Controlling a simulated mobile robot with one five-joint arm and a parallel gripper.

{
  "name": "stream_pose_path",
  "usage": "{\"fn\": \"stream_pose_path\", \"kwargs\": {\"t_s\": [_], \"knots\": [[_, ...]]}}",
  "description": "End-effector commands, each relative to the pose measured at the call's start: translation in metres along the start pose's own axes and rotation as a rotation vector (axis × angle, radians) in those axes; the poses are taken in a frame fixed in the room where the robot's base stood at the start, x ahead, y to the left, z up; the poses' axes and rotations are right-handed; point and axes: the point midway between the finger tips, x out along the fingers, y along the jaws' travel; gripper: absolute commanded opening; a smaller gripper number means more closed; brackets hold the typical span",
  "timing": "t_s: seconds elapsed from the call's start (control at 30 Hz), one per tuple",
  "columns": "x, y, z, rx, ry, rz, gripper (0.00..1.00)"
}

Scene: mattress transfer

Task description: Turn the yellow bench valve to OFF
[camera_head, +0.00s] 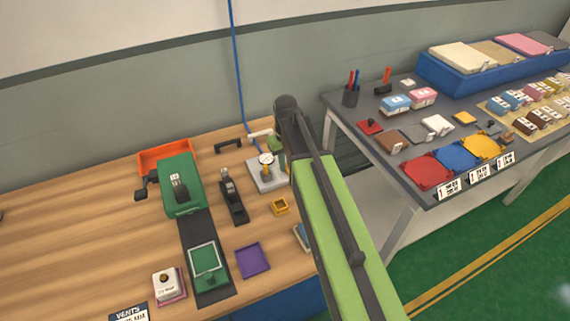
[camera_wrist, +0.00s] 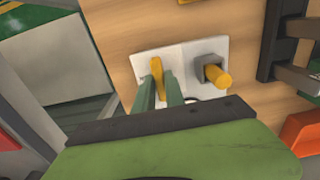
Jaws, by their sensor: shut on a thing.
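The yellow bench valve's handle (camera_wrist: 157,67) shows in the wrist view as a narrow yellow bar. It stands on a pale base plate (camera_wrist: 190,54), which shows in the head view (camera_head: 258,182) near the bench's back right. My gripper (camera_wrist: 158,85) has its green fingers close around the handle and is shut on it. In the head view my gripper (camera_head: 277,150) is beside the gauge and partly hidden by my arm. A yellow-rimmed round gauge (camera_head: 266,159) stands on the same plate; its yellow side shows in the wrist view (camera_wrist: 217,75). I cannot read any ON or OFF marking.
A black handle (camera_wrist: 298,50) and an orange bin (camera_wrist: 300,133) lie to the right in the wrist view. A green machine (camera_head: 179,184), a purple tray (camera_head: 252,260) and a small yellow box (camera_head: 280,206) are on the bench. A grey table (camera_head: 400,180) stands right.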

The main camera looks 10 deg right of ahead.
Motion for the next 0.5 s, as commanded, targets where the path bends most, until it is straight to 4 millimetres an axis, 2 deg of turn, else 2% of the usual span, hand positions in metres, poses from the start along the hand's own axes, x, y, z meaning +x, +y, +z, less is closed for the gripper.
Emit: {"fn": "stream_pose_path", "kwargs": {"t_s": [0.03, 0.17, 0.5], "knots": [[0.0002, -0.0001, 0.0005, -0.002, -0.001, 0.000, 0.18], [0.0001, -0.0002, 0.0003, -0.001, -0.001, 0.000, 0.35], [-0.0016, -0.0005, 0.0000, -0.001, 0.000, 0.000, 0.36]]}}
